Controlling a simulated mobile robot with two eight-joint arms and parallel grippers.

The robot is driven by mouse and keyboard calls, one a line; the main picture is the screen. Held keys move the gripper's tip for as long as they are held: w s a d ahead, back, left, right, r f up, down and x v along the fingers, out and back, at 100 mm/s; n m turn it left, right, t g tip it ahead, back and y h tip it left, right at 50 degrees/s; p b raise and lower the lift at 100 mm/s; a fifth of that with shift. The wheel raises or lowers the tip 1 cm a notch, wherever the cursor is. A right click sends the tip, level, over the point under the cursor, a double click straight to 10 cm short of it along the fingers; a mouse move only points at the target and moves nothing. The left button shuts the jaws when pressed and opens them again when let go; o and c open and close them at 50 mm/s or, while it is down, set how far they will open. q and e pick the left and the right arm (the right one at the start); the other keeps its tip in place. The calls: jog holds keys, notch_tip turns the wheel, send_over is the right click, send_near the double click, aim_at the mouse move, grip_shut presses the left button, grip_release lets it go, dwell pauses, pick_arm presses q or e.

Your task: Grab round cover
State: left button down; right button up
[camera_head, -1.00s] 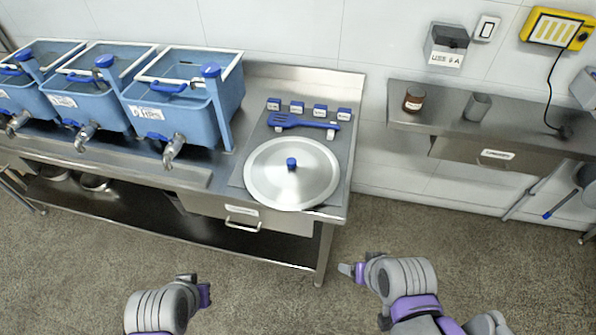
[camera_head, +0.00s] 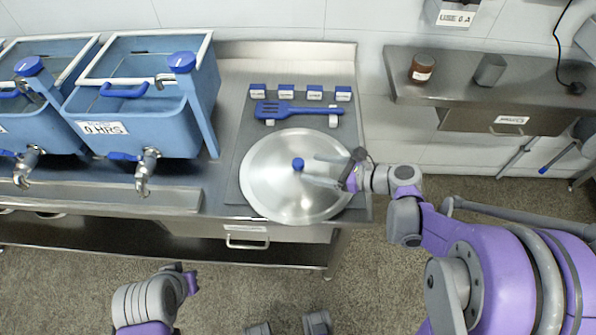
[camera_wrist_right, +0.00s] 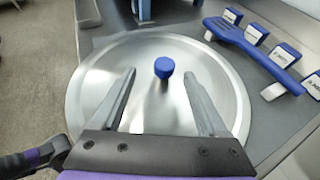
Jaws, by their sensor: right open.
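The round cover (camera_head: 268,190) is a wide silver metal disc with a blue knob (camera_head: 298,164) at its centre. It lies on the steel counter. My right gripper (camera_head: 311,170) is open above the cover, its fingers pointing left toward the knob. In the right wrist view the cover (camera_wrist_right: 165,55) fills the middle, and the knob (camera_wrist_right: 164,68) stands just beyond and between the two spread fingers of my right gripper (camera_wrist_right: 160,95). No contact with the knob shows. My left gripper (camera_head: 188,281) is low at the front, away from the counter; its jaws are unclear.
A blue spatula (camera_head: 295,110) and several small blue-and-white blocks (camera_head: 314,93) lie behind the cover. Blue tanks with taps (camera_head: 145,120) stand to the left. A steel shelf (camera_head: 455,85) with a brown jar (camera_head: 421,69) and a grey cup (camera_head: 490,70) is at the right.

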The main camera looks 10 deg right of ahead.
aim_at(303, 164)
jog(key=x, duration=0.6)
jog(key=shift+w+d+f, duration=0.1)
jog(key=shift+w+f, duration=0.25)
jog(key=shift+w, duration=0.15)
grip_shut()
